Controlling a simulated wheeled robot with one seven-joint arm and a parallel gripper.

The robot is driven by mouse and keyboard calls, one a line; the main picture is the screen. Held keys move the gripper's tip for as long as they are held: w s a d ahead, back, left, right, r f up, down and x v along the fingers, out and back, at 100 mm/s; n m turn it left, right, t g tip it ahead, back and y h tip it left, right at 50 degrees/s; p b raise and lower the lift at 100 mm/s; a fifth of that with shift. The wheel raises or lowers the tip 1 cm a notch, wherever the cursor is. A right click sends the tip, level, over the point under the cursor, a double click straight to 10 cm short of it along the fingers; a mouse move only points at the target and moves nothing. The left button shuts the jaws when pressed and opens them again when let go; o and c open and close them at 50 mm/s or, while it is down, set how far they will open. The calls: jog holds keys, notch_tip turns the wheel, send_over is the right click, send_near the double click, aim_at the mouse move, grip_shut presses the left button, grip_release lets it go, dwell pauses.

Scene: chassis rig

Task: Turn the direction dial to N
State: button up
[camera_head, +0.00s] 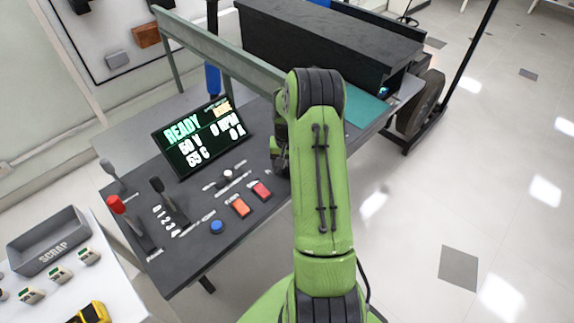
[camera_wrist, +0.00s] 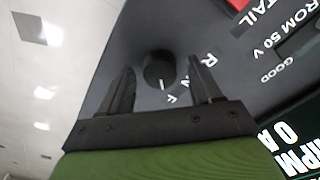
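The direction dial (camera_wrist: 156,66) is a round black knob on the dark panel in the wrist view. Letters R, N and F sit around it on the right and lower right, N partly behind a finger. A short white mark shows at its lower edge; I cannot tell for sure which letter it points at. My gripper (camera_wrist: 162,68) is open, with one finger on each side of the dial and gaps visible. I cannot tell how far the tips stand above the panel. In the head view my arm hides the dial and most of my gripper.
A grey scrap bin (camera_head: 48,240) stands at left. Open floor lies right.

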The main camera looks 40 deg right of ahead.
jog(key=c, duration=0.9)
jog(key=shift+c, duration=0.2)
jog(key=shift+n, duration=0.3)
jog(key=n, duration=0.3)
jog(key=shift+n+b, duration=0.3)
jog(key=shift+n, duration=2.2)
jog(key=shift+b, duration=0.3)
jog(key=o, duration=1.1)
jog(key=shift+c, duration=0.2)
jog(key=shift+r, duration=0.1)
